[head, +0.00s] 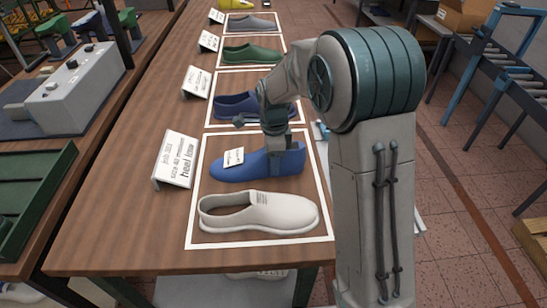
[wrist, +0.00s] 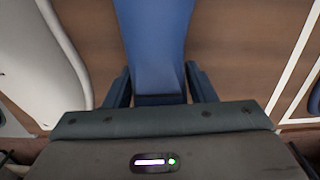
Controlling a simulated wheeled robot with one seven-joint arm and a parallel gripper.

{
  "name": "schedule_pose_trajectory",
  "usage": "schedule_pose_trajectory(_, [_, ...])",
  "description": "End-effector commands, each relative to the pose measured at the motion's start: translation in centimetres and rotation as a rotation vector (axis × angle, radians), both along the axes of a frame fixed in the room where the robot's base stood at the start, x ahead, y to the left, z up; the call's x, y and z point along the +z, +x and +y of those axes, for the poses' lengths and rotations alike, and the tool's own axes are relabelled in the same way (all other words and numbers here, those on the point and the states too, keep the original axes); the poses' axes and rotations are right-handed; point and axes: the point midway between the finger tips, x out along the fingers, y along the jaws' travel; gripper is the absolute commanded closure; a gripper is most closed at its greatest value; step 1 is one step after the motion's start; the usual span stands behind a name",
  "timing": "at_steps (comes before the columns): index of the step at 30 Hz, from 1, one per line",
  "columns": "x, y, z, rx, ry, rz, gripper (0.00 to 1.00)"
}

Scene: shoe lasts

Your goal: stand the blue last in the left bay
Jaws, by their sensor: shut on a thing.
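The blue last (head: 258,168) is upright, sole down, in the nearest white-outlined bay (head: 192,222), behind a white last (head: 258,213). A small white tag shows on its toe side. My gripper (head: 283,152) is shut on its right end from above. In the wrist view the blue last (wrist: 155,45) runs up from between my two fingers (wrist: 160,92), with the white last (wrist: 45,60) to its left. I cannot tell whether its sole touches the table. A darker blue last (head: 237,105) lies in the bay behind. No bay is marked as left.
A card (head: 175,160) stands left of the nearest bay. Bays farther back hold a green last (head: 252,54) and a grey last (head: 252,23). A grey control box (head: 75,88) and green tray (head: 35,195) are at left.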

Motion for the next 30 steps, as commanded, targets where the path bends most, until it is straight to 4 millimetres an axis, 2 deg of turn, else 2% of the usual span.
schedule_pose_trajectory(5, [0.1,0.0,0.0,0.000,0.000,-0.002,0.93])
schedule_pose_trajectory(6, [0.1,0.0,0.0,0.000,0.000,-0.002,0.41])
schedule_pose_trajectory(8, [0.1,0.0,0.0,0.000,0.000,-0.002,0.25])
schedule_pose_trajectory(16, [0.0,0.0,0.0,0.000,-0.001,0.001,0.24])
schedule_pose_trajectory(20, [0.7,0.0,0.0,0.000,0.000,-0.001,0.24])
schedule_pose_trajectory(23, [2.3,0.1,0.0,0.000,0.000,-0.004,0.24])
schedule_pose_trajectory(30, [7.8,0.2,0.0,0.000,0.001,-0.007,0.24])
